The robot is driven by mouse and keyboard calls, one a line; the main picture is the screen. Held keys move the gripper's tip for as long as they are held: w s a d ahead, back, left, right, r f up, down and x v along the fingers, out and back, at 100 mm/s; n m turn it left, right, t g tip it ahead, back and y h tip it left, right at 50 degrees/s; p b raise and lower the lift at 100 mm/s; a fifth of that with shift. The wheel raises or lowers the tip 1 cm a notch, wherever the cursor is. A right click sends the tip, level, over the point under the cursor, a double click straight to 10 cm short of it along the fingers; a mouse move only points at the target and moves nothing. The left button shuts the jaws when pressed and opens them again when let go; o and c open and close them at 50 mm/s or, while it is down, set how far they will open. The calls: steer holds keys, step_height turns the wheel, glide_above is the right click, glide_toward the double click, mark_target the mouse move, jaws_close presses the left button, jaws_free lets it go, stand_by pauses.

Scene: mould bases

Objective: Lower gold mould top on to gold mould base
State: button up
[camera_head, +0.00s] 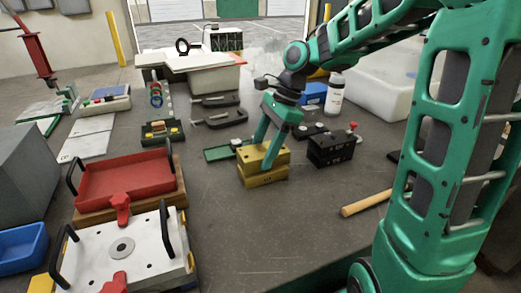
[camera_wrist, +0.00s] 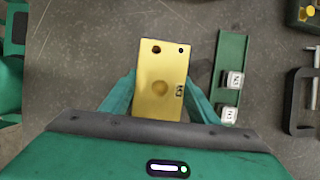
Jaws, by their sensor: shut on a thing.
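The gold mould top (camera_head: 275,153) is a flat gold block between the fingers of my gripper (camera_head: 264,153). In the wrist view the gold mould top (camera_wrist: 160,85) shows its upper face, with two small dark holes, a round shallow mark and a small dark label. My gripper (camera_wrist: 160,78) is shut on its two sides. The gold mould base (camera_head: 264,179) lies directly under the top on the table. Their edges look roughly in line, with a dark seam between them. I cannot tell whether they touch fully. In the wrist view the base is hidden.
A dark block (camera_head: 331,149) with a red knob stands close on the right. A green tray (camera_head: 221,153) with small white pieces lies close on the left; it also shows in the wrist view (camera_wrist: 232,60). Black clamps (camera_head: 220,119) lie behind. The table in front is clear.

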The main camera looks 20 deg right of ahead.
steer(key=shift+f, duration=0.2)
stand_by(0.3)
steer(key=o, duration=1.8)
steer(key=v, duration=1)
steer(key=shift+w+d+r, duration=0.1)
steer(key=shift+r, duration=0.25)
